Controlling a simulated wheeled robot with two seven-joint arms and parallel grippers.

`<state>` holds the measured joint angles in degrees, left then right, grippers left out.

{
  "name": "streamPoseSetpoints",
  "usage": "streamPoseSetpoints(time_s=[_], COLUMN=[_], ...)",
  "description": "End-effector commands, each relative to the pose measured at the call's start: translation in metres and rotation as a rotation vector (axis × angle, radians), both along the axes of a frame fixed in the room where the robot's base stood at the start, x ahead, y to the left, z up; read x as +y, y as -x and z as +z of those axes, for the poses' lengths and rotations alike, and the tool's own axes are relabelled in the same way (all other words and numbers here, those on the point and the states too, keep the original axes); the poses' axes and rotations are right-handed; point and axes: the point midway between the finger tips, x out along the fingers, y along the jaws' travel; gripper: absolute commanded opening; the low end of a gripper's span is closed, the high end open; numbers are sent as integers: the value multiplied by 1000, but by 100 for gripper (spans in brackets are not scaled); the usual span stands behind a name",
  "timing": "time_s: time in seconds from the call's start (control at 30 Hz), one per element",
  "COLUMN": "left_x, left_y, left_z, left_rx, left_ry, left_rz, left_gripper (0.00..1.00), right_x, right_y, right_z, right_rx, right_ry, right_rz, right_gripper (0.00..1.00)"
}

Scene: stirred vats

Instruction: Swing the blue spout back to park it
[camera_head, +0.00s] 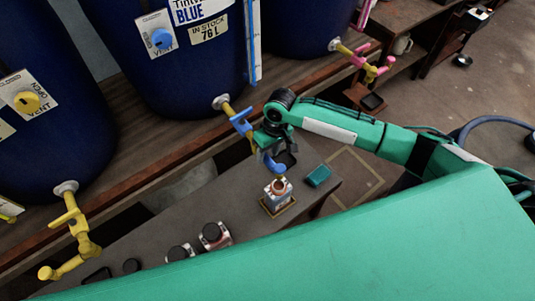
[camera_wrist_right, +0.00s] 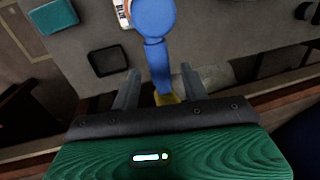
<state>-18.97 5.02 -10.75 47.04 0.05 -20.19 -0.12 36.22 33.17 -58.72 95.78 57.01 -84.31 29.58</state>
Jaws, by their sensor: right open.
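The blue spout (camera_head: 268,164) hangs from the tap under the middle blue vat, with its tip over an open can (camera_head: 278,188) with a white label. In the right wrist view the blue spout (camera_wrist_right: 154,45) runs up from a brass stub (camera_wrist_right: 165,98) between my fingers. My right gripper (camera_head: 268,146) is at the spout; it also shows in the right wrist view (camera_wrist_right: 160,84). Its two fingers stand apart, one on each side of the spout, with gaps visible. The can's label shows partly at the wrist view's top edge. My left gripper is not in view.
The blue tap handle (camera_head: 240,122) sits beside my right wrist. A yellow tap (camera_head: 75,235) is at left and a pink-and-yellow one (camera_head: 368,62) at upper right. Lidded jars (camera_head: 214,236) and a teal block (camera_head: 318,176) stand on the grey bench. A dark square tray (camera_wrist_right: 107,60) lies near the spout.

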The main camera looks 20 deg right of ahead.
Motion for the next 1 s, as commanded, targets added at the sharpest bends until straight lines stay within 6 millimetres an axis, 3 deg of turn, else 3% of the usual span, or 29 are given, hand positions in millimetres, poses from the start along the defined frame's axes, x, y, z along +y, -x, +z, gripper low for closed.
streamPoseSetpoints(time_s=[0.2, 0.47, 0.7, 1.0], left_x=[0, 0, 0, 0], left_y=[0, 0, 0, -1], left_z=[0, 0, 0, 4], left_rx=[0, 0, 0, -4], left_ry=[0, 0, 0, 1], left_rz=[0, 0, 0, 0], left_gripper=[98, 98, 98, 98], right_x=[2, 3, 3, -2], right_y=[1, 1, 1, 2], right_z=[-15, -16, -16, -15], right_rx=[0, -1, -1, 0], right_ry=[1, 1, 0, 0], right_rz=[-1, 0, 0, 7], right_gripper=[45, 45, 0, 0])
